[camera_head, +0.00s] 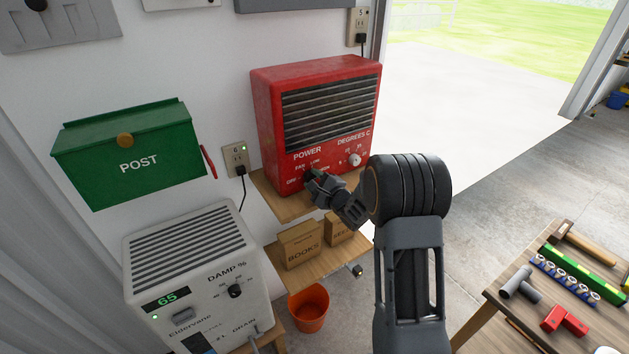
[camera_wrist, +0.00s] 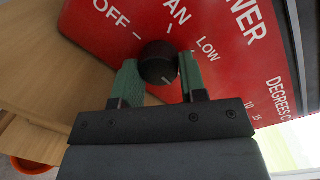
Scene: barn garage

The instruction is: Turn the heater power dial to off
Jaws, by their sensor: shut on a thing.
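The red heater (camera_head: 266,120) stands on a wooden shelf against the white wall. Its front has a POWER dial with OFF, FAN and LOW marks, and a pale DEGREES C dial (camera_head: 355,159) to the right. My gripper (camera_head: 316,182) is at the POWER dial and mostly hides it in the head view. In the wrist view the black POWER dial (camera_wrist: 158,63) sits between the green fingers of my gripper (camera_wrist: 160,70), which is shut on it. OFF is to the dial's upper left, FAN above it and LOW to its right. I cannot tell which mark the dial points to.
A wooden shelf (camera_head: 277,206) carries the heater, with cardboard boxes (camera_head: 300,247) below it. A green post box (camera_head: 135,165) and a white dehumidifier (camera_head: 185,262) are to the left. An orange bucket (camera_head: 308,309) stands on the floor. A tool table (camera_head: 497,290) is at right.

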